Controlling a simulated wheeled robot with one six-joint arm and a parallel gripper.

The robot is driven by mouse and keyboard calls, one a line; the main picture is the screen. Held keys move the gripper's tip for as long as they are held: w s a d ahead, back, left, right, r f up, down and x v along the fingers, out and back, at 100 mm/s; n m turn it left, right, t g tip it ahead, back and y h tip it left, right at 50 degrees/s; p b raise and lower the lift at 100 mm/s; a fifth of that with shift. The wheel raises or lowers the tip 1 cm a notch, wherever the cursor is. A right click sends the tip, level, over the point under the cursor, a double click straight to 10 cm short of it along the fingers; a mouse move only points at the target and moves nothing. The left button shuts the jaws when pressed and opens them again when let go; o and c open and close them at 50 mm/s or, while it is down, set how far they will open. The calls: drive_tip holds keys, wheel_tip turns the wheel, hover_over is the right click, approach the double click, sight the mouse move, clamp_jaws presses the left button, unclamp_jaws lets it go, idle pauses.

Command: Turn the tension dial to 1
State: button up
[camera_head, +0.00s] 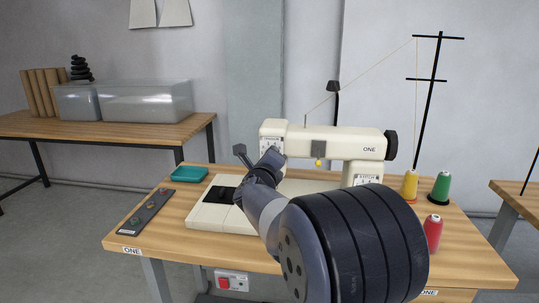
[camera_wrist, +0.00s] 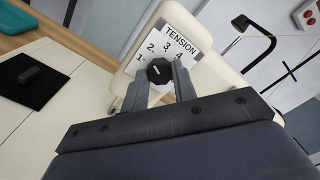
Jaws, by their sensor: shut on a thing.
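The tension dial (camera_wrist: 159,70) is a small black faceted knob on a white plate (camera_wrist: 181,48) marked TENSION, on the end of the cream sewing machine (camera_head: 325,141). The numbers 1, 2, 3 and 4 run around it, with 1 at the lower left. A pale mark shows on the knob's face, too small to read surely. My gripper (camera_wrist: 159,80) is shut on the dial, one finger on each side. In the head view my wrist covers the dial and hides the fingertips.
A button panel (camera_head: 148,211) and a teal tray (camera_head: 189,174) lie left on the table (camera_head: 170,246). Yellow (camera_head: 410,186), green (camera_head: 440,188) and red (camera_head: 432,234) thread spools stand right, near a tall thread stand (camera_head: 430,100). A black pad (camera_wrist: 39,80) lies beside the machine's head.

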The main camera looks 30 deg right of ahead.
drive_tip(key=shift+n+p, duration=1.3)
drive_tip(key=shift+n, duration=2)
drive_tip(key=o, duration=1)
drive_tip(key=v, duration=1.1)
drive_tip(key=shift+w+p, duration=0.1)
drive_tip(key=shift+p, duration=0.25)
